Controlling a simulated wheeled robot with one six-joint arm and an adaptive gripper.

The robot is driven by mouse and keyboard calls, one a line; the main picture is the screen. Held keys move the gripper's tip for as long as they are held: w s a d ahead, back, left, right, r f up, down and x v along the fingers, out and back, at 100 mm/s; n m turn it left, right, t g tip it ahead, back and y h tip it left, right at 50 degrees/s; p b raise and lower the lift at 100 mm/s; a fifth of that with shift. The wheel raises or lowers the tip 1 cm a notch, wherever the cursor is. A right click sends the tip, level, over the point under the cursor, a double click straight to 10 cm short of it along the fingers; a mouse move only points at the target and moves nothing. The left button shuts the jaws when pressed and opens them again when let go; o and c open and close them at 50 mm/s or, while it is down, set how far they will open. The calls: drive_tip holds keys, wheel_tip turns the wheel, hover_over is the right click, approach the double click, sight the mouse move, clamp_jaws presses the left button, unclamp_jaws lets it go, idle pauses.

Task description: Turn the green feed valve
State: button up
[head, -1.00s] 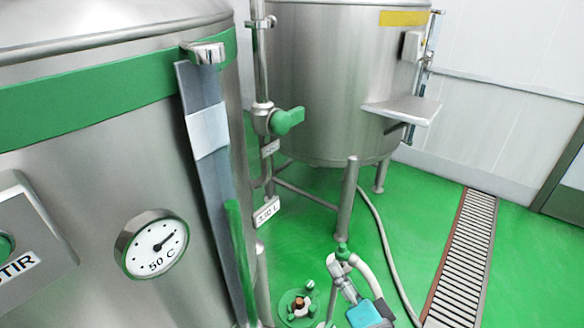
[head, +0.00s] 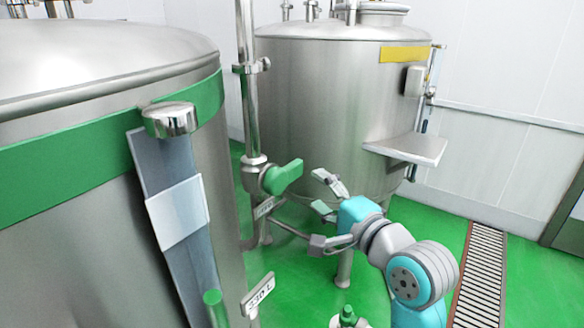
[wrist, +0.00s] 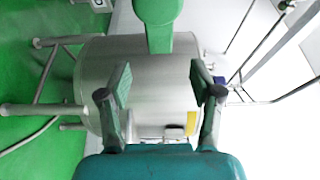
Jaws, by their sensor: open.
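The green feed valve handle (head: 283,177) sticks out to the right from a steel valve body on the vertical pipe between the two tanks. My gripper (head: 317,208) is open and empty just right of the handle, its fingers spread and pointing left toward the pipe. In the wrist view the green handle (wrist: 158,28) shows at the top centre, in line with the gap between the fingertips (wrist: 161,82). The handle's lower end lies a little beyond the fingertips, and I see no contact. The valve body is not clearly shown in the wrist view.
A large steel tank (head: 60,250) with a green band fills the left. A second tank (head: 310,100) stands behind the gripper, with a grey shelf (head: 405,148) on its right side. A small volume sign (head: 258,295) sits below the valve. Floor beside the drain grate (head: 482,275) is clear.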

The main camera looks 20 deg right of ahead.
sight(296, 173)
drive_tip(key=x, duration=1)
drive_tip(key=shift+w+a, duration=0.15)
drive_tip(key=shift+w, duration=0.05)
clamp_jaws()
